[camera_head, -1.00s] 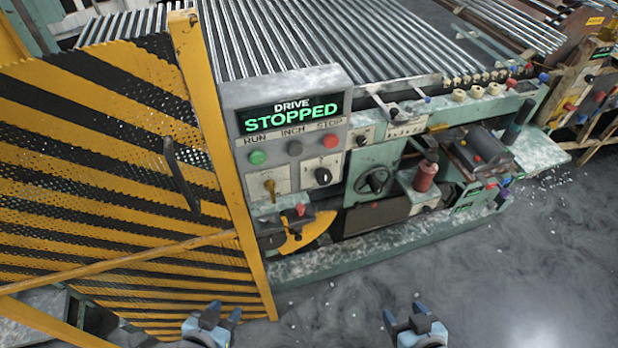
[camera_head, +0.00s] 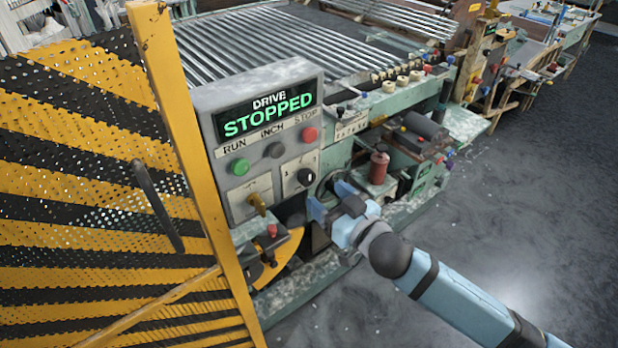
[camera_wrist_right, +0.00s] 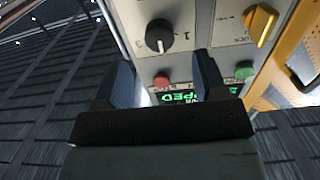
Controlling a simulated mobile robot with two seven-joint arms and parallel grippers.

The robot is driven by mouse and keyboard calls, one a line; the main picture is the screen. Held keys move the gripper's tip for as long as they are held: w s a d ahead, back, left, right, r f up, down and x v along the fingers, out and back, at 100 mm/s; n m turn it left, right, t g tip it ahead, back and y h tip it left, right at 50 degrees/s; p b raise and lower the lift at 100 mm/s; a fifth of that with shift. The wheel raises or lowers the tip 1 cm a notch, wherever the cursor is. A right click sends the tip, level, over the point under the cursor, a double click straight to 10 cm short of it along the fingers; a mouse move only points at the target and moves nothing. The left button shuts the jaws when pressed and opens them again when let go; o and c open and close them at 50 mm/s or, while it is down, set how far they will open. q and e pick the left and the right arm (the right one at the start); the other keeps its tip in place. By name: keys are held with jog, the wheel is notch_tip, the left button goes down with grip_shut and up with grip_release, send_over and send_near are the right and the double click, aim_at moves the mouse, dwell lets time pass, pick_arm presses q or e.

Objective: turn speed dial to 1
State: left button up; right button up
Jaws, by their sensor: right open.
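The speed dial (camera_head: 305,176) is a black round knob on a pale plate of the drive control box, below the red STOP button. A "1" is printed left of it. In the right wrist view the dial (camera_wrist_right: 159,36) appears upside down, with a pale mark on its lower edge and the "1" to its right. My right gripper (camera_head: 328,198) is open and empty, just below and to the right of the dial. In the wrist view its fingers (camera_wrist_right: 165,84) stand apart with the dial beyond their tips, not between them. My left gripper is out of view.
The display (camera_head: 266,114) reads DRIVE STOPPED. Green RUN (camera_head: 239,167), dark INCH (camera_head: 273,150) and red STOP (camera_head: 309,134) buttons sit above the dial. A yellow key switch (camera_head: 257,204) is to its left. A striped guard gate (camera_head: 90,200) stands at left. The floor at right is clear.

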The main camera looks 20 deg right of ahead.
aim_at(310, 181)
jog(key=x, duration=0.6)
jog(key=shift+w+p, duration=0.25)
jog(key=shift+p, duration=0.1)
jog(key=c, duration=0.9)
